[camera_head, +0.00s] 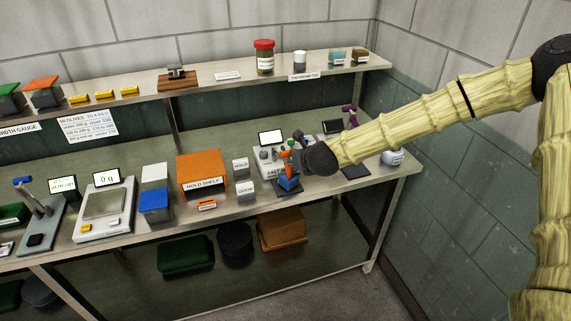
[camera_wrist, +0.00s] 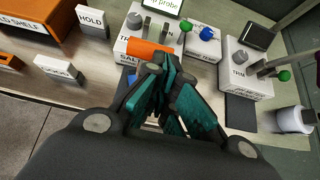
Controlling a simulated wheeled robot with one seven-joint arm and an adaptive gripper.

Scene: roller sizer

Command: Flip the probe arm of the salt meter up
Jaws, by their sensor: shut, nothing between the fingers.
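The salt meter (camera_head: 265,166) is a white box with a lit screen on the bench; in the wrist view its white body (camera_wrist: 128,44) is at top centre, and the screen text is cut off. An orange cylindrical piece (camera_wrist: 150,48), apparently the probe arm's grip, lies across its front; it also shows in the head view (camera_head: 287,168). A blue piece (camera_head: 289,182) sits below it on a dark pad. My gripper (camera_wrist: 166,66) is shut and empty, its teal-padded fingertips right at the orange piece's near side. I cannot tell whether they touch. The fingers hide part of the blue piece.
A second white meter with a green-knobbed lever (camera_wrist: 245,70) and a white jar (camera_head: 392,156) stand to the right. The orange hold shelf (camera_head: 202,170) and white HOLD block (camera_head: 240,166) are at left. An upper shelf (camera_head: 215,82) runs behind, above the bench.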

